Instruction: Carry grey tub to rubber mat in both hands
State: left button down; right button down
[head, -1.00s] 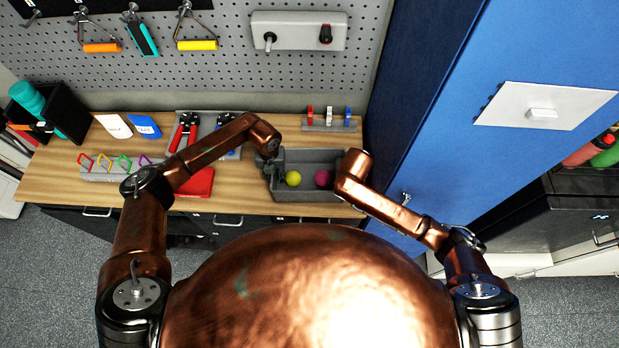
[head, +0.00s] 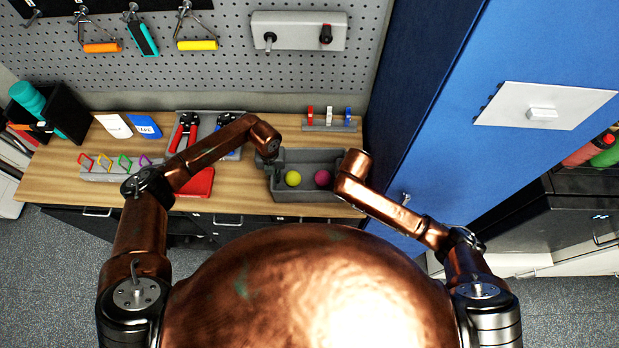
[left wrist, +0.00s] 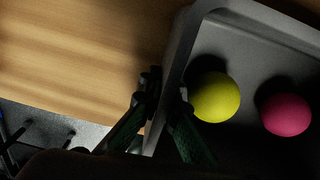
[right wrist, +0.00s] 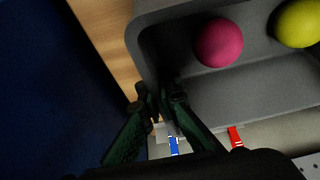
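The grey tub (head: 306,196) sits on the wooden bench, with a yellow ball (head: 293,178) and a pink ball (head: 322,177) inside. My left gripper (head: 270,170) is at the tub's left end. In the left wrist view its fingers (left wrist: 166,98) are on both sides of the tub's wall, closed on it. My right gripper is at the tub's right end, mostly hidden by its arm in the head view. I cannot make out a rubber mat for certain.
Left of the tub are a red flat piece (head: 197,183), a tray of pliers (head: 188,133) and a rack of coloured clips (head: 110,170). A small holder (head: 330,125) stands behind. A blue cabinet (head: 440,130) rises close on the right.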

pick_arm(q)
jog(key=shift+r, duration=0.25)
pick_arm(e)
jog(key=shift+r, duration=0.2)
